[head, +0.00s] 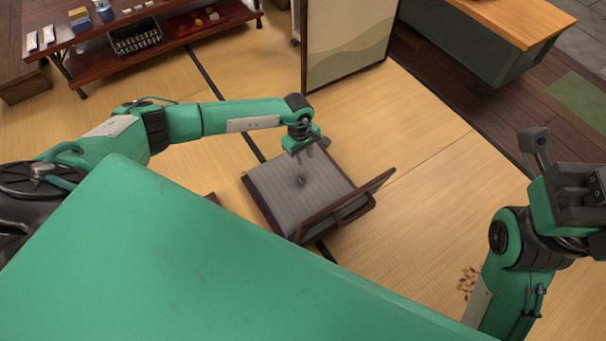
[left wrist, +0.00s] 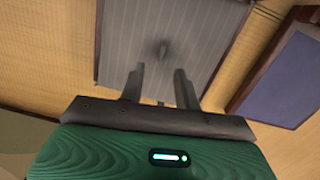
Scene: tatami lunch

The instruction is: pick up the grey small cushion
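The grey cushion (head: 285,190) is a flat, striped pad with a dark spot near its middle. It lies on a low brown-framed floor chair on the tatami, and it fills the top of the left wrist view (left wrist: 185,25). My left gripper (head: 313,150) is over the cushion's far side in the head view. Its two fingers (left wrist: 159,85) are apart with nothing between them, and they appear to be above the pad. My right gripper (head: 585,195) is raised at the right edge; its fingers cannot be made out.
The chair's brown backrest (head: 345,205) rises on the cushion's right. A blue panel (left wrist: 285,80) in a brown frame lies beside it in the wrist view. A standing screen (head: 345,45) is behind. A low shelf (head: 90,65) with goods stands far left. Open tatami (head: 430,130) lies right.

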